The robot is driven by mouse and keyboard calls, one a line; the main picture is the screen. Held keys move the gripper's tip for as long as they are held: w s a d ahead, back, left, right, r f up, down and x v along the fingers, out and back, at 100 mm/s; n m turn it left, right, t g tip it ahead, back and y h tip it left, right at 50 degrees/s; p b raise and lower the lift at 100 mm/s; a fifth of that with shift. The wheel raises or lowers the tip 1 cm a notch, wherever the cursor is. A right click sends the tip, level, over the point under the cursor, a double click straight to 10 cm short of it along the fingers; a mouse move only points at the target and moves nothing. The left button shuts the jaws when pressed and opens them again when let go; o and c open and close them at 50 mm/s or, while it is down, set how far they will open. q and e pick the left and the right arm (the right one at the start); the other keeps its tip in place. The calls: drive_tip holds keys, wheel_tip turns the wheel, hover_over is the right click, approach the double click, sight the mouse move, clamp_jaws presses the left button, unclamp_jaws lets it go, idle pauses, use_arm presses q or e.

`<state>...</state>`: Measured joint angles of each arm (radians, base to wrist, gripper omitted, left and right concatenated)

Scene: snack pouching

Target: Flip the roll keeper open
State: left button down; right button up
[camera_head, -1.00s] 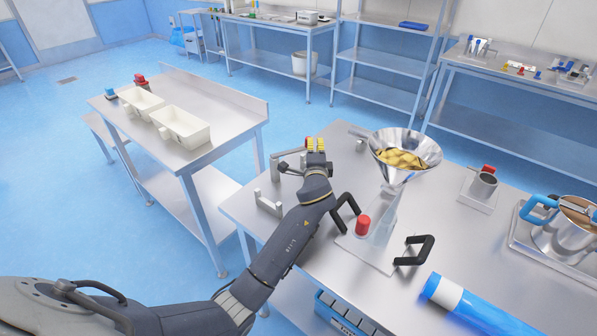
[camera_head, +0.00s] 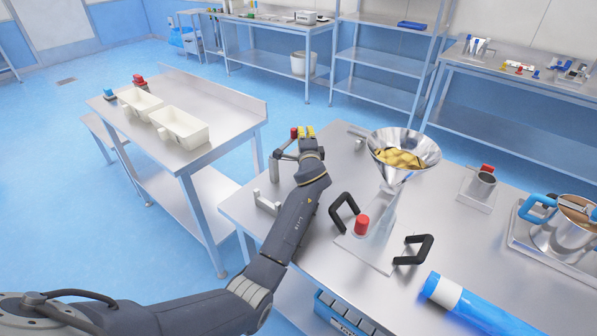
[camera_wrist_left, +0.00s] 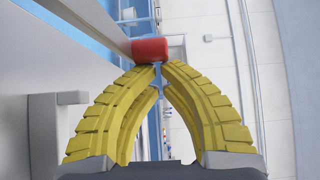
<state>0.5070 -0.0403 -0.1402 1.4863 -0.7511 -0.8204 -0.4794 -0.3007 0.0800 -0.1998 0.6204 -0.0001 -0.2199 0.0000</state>
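The roll keeper is a grey metal arm (camera_head: 284,147) with a red knob (camera_head: 294,132) at its end, on a post at the left edge of the steel table. My left gripper (camera_head: 305,132) has yellow ribbed fingers and is beside the knob, on its right. In the left wrist view the fingertips (camera_wrist_left: 161,66) are drawn together with only a thin gap. The red knob (camera_wrist_left: 150,50) is just beyond the tips, not between them; I cannot tell whether they touch. The grey arm runs off to the upper left there. My right gripper is not in view.
A second grey bracket (camera_head: 267,203) stands nearer on the table edge. A steel funnel (camera_head: 404,158) with yellow snacks, black handles (camera_head: 414,250) and a red button (camera_head: 361,224) are to the right. A blue roll (camera_head: 470,306) lies at the front.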

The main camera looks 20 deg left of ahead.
use_arm(q)
drive_tip(key=shift+w+a, duration=0.1)
drive_tip(key=shift+a, duration=0.55)
drive_tip(key=v, duration=1.2)
drive_tip(key=shift+d, duration=0.5)
